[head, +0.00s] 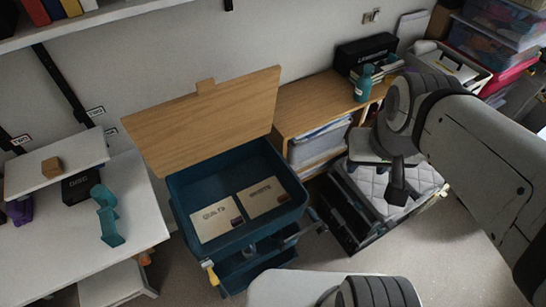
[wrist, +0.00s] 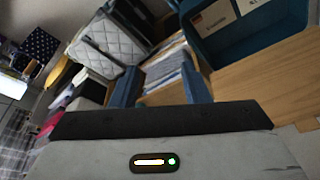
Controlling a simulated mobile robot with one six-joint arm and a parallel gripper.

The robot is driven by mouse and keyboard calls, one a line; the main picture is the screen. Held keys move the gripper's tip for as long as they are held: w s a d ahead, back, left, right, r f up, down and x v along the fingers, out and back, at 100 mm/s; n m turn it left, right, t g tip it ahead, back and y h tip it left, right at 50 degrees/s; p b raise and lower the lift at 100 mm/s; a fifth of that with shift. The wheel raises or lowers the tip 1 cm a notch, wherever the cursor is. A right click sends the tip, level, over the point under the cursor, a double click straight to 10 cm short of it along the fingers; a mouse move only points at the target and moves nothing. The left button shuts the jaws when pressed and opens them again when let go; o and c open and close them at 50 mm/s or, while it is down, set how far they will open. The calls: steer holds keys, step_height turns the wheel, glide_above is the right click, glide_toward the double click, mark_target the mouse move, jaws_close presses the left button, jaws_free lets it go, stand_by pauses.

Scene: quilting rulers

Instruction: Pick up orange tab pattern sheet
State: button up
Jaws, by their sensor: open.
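I cannot make out an orange tab for certain in either view. Two tan cards, the left card (head: 215,217) and the right card (head: 263,196), lie flat in the teal cart's top tray (head: 195,180), each with a small dark patch at one corner. Upright papers (head: 318,146) fill a wooden cubby to the right of the cart; these papers also show in the wrist view (wrist: 172,72). My gripper (head: 398,190) hangs in front of the quilted pad, right of the cubby. In the wrist view my gripper's blue fingers (wrist: 160,90) are apart, with nothing held between them.
The cart's wooden lid (head: 205,120) stands open behind the tray. A quilted pad (head: 425,180) lies on a dark crate to the right. A teal bottle (head: 364,84) stands on the wooden shelf top. A white table (head: 75,235) is at left.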

steer(key=w+a+f+m+g+b, duration=0.1)
steer(key=w+a+f+m+b, duration=0.15)
steer(key=w+f+b, duration=0.45)
steer(key=w+a+f+m+b, duration=0.25)
steer(key=a+f+b, duration=0.2)
steer(key=f, duration=0.35)
steer(key=m+g+b, duration=0.2)
steer(key=m+b, duration=0.4)
steer(key=b, duration=0.7)
glide_above(279, 198)
steer(key=a, duration=0.1)
step_height(279, 198, down, 24)
steer(key=f, duration=0.2)
steer(key=f+b, duration=0.1)
steer(key=f, duration=0.1)
steer(key=d+f, duration=0.1)
steer(key=f, duration=0.1)
steer(key=shift+f+b, duration=0.25)
steer(key=shift+b, duration=0.05)
steer(key=shift+f, duration=0.5)
steer(key=shift+c, duration=0.4)
jaws_close()
